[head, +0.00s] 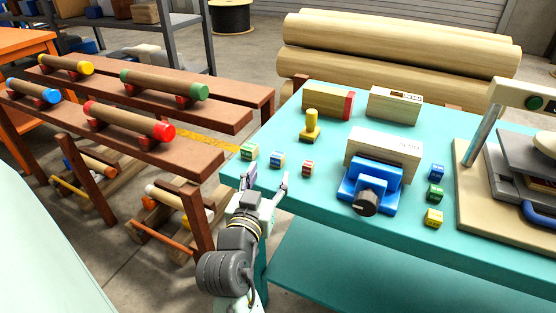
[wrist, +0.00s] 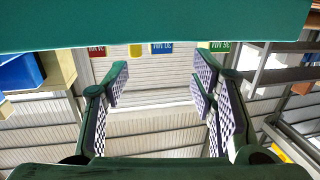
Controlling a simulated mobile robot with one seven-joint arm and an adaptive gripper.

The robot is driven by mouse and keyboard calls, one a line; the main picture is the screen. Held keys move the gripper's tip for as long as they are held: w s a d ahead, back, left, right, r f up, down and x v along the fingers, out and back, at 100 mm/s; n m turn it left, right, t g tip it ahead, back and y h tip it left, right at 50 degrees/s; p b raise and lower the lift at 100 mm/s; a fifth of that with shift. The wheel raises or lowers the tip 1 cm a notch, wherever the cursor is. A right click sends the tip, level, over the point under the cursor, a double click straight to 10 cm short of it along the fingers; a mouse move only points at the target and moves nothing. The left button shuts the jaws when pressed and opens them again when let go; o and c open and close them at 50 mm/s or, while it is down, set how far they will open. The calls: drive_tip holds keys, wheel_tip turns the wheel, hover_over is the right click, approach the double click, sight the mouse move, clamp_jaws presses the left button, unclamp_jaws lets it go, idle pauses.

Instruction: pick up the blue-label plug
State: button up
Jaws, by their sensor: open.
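A small wooden plug with a blue label (head: 277,159) stands on the teal table near its left end, between a green-label plug (head: 248,152) and a red-label plug (head: 308,168). In the upside-down wrist view, the blue label (wrist: 161,48) shows between the spread fingers, with the red label (wrist: 97,51) to its left and the green label (wrist: 218,46) to its right. My gripper (head: 266,178) is open and empty at the table's near edge, just short of the blue-label plug and apart from it. Another blue-marked block (head: 437,172) stands farther right.
A yellow peg-shaped tool (head: 311,128) stands behind the plugs. A blue vise (head: 368,185) with a wooden block is to the right, beside green (head: 435,193) and yellow (head: 433,217) blocks. A brown rack (head: 150,145) with rollers stands left of the table.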

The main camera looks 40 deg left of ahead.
sight(278, 154)
drive_tip(key=x, duration=0.3)
drive_tip(key=shift+a+r, duration=0.1)
drive_tip(key=p+x, duration=0.2)
drive_tip(key=x, duration=0.3)
drive_tip(key=shift+w+r, duration=0.15)
drive_tip(key=shift+w, duration=0.15)
drive_tip(key=shift+w+a+p, duration=0.1)
drive_tip(key=shift+w+p, duration=0.2)
drive_tip(key=shift+c, duration=0.2)
drive_tip(key=c, duration=1)
